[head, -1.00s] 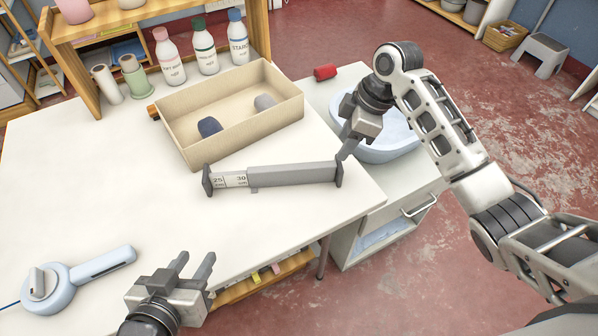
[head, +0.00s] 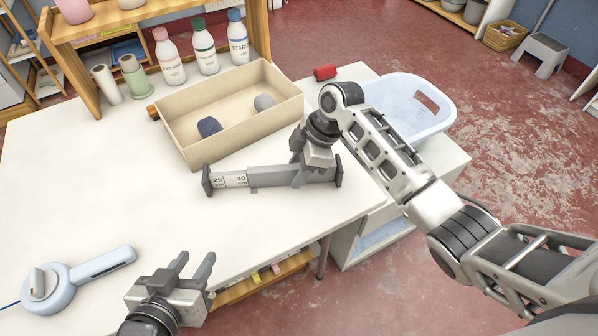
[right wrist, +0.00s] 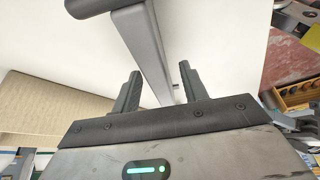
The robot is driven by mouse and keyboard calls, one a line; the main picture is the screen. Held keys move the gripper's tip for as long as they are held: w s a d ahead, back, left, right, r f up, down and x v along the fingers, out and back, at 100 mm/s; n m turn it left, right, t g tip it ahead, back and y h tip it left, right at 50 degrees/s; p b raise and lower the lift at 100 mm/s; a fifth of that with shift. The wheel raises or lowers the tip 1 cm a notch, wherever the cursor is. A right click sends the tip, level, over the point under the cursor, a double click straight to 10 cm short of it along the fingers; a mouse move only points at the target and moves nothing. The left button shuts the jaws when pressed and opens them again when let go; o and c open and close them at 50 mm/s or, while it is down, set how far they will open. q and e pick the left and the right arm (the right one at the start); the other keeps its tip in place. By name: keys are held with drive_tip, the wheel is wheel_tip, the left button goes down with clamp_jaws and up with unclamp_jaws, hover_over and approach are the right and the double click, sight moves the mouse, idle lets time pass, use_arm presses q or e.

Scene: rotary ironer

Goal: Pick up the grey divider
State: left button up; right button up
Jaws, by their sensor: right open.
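The grey divider (head: 268,177) is a long bar with a white scale marked 25 and 30 and dark end plates. It lies on the white table in front of the beige bin. My right gripper (head: 316,170) is open over the divider's right part. In the right wrist view the divider (right wrist: 143,45) runs between the two spread fingers (right wrist: 160,78); whether they touch it I cannot tell. My left gripper (head: 197,262) is open and empty at the table's front edge, apart from the divider.
The beige bin (head: 180,143) holds a dark and a grey rolled item. Several bottles (head: 205,50) stand behind it. A blue basin (head: 435,120) is on the right. A light-blue handled device (head: 50,287) lies front left. The table's middle left is clear.

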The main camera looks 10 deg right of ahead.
sight(296, 166)
drive_tip(key=shift+x, duration=0.85)
clamp_jaws()
drive_tip(key=shift+r, duration=0.1)
wheel_tip(296, 166, up, 10)
wheel_tip(296, 166, down, 7)
drive_tip(key=shift+f, duration=0.1)
idle(0.4)
drive_tip(key=shift+f, duration=1.25)
